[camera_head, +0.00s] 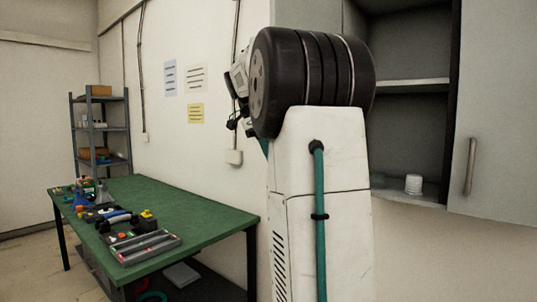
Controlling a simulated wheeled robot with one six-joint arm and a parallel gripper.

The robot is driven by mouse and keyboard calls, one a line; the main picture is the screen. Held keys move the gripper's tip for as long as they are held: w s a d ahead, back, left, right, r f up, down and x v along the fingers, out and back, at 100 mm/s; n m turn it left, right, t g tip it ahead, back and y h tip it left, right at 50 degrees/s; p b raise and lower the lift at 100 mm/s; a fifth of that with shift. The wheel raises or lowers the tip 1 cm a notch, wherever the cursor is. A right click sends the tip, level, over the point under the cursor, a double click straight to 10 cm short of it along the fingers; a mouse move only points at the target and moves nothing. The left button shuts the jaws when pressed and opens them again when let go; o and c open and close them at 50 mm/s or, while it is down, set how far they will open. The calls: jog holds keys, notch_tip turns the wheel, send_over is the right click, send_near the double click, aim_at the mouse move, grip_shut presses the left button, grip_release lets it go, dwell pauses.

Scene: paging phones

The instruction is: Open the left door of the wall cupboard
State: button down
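The grey wall cupboard (408,85) is at the upper right. Its inside shows dark, with a shelf across it. A grey door with an upright bar handle (470,166) covers the right part and looks shut. The left part is uncovered. A grey panel (308,14) at its left, partly behind my arm, looks like the left door swung open; its handle and most of its face are hidden. My arm stands large in front of the cupboard's left side. A little of its far end shows left of the dark joint, but no gripper fingers can be made out.
A white cup-like thing (413,184) stands on the cupboard floor. A green-topped workbench (205,207) with tools and a grey tray (146,247) is at the left. A shelf rack (101,128) stands in the far corner. Papers and wall cables are behind.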

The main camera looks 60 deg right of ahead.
jog(key=shift+d, duration=0.1)
jog(key=c, duration=1.5)
grip_release()
jog(key=shift+d, duration=0.1)
jog(key=shift+o, duration=0.2)
jog(key=shift+w+r, duration=0.1)
jog(key=shift+r, duration=0.05)
jog(key=v, duration=0.7)
jog(key=shift+r, duration=0.25)
